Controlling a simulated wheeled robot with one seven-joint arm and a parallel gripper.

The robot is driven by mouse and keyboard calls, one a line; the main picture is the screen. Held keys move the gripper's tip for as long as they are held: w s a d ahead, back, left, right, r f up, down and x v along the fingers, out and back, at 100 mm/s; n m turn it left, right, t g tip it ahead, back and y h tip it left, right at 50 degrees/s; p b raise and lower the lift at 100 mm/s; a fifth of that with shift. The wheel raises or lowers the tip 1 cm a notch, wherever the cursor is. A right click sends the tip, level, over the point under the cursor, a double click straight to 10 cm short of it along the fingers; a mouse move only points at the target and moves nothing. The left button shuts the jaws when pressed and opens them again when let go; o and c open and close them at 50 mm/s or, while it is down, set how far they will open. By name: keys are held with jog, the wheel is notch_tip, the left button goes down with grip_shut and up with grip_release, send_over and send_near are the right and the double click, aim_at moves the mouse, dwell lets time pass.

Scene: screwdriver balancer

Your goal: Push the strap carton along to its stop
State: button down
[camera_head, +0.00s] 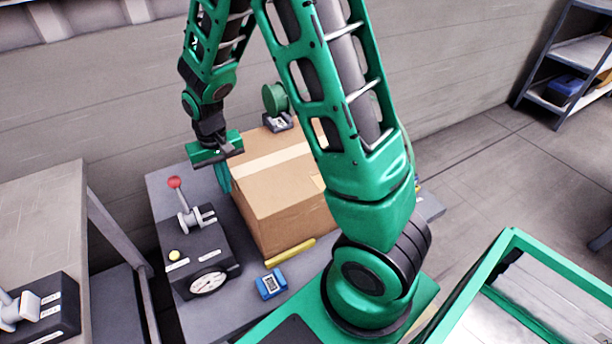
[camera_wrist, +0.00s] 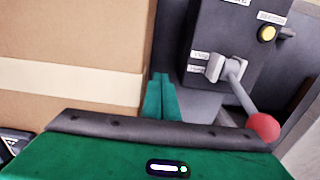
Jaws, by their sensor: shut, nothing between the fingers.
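The strap carton (camera_head: 285,205), a brown box with a pale tape band, sits on the grey bench (camera_head: 165,200). My arm covers its right side in the head view. My gripper (camera_head: 224,180) is shut and empty, fingers pointing down at the carton's left side. In the wrist view the carton (camera_wrist: 70,60) fills the left, and the fingertips (camera_wrist: 160,80) are right at its side edge; I cannot tell whether they touch. A yellow bar (camera_head: 290,251) lies along the carton's near side. I cannot make out which part is the stop; the carton's far right end is hidden.
A dark box with a red-knobbed lever (camera_head: 182,200) and dial stands left of the carton, close to my gripper. A blue device (camera_head: 271,284) lies in front. A green round part (camera_head: 275,98) stands behind. A green-rimmed tray (camera_head: 510,240) is at right.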

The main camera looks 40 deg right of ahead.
aim_at(241, 172)
jog(key=shift+d, duration=0.2)
jog(key=shift+d, duration=0.1)
jog(key=shift+s+d, duration=0.2)
jog(key=shift+d, duration=0.7)
jog(key=shift+s+d, duration=0.2)
jog(key=shift+d, duration=0.75)
jog(key=shift+s+d, duration=0.2)
jog(key=shift+d, duration=0.7)
jog(key=shift+a, duration=0.15)
jog(key=shift+w+a, duration=0.15)
jog(key=shift+a, duration=0.35)
jog(key=shift+r, duration=3.55)
